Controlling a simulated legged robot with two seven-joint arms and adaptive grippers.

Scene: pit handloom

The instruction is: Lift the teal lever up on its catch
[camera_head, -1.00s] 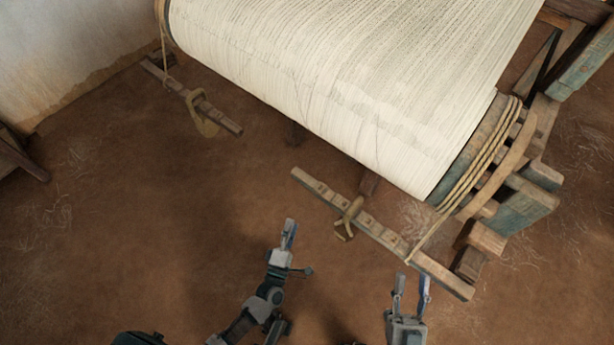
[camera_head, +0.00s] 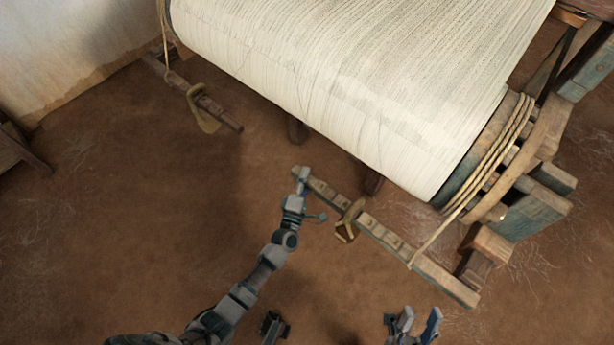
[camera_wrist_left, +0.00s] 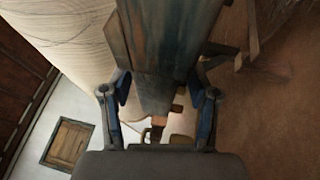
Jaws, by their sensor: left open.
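The lever (camera_head: 385,235) is a long notched wooden bar beside the cloth roll. My left gripper (camera_head: 301,174) is at the bar's left end. In the left wrist view, a weathered bar with teal paint (camera_wrist_left: 160,50) runs between the open fingers of my left gripper (camera_wrist_left: 160,80). Whether the fingers touch it, I cannot tell. My right gripper (camera_head: 420,314) is open and empty, low in the head view, below the bar.
The cloth roll (camera_head: 350,80) with white threads fills the top. Rope (camera_head: 495,150) winds around its right end, beside the wooden frame (camera_head: 530,215). Another bar (camera_head: 215,108) with a loop lies at the left. The brown earth floor (camera_head: 130,220) is clear.

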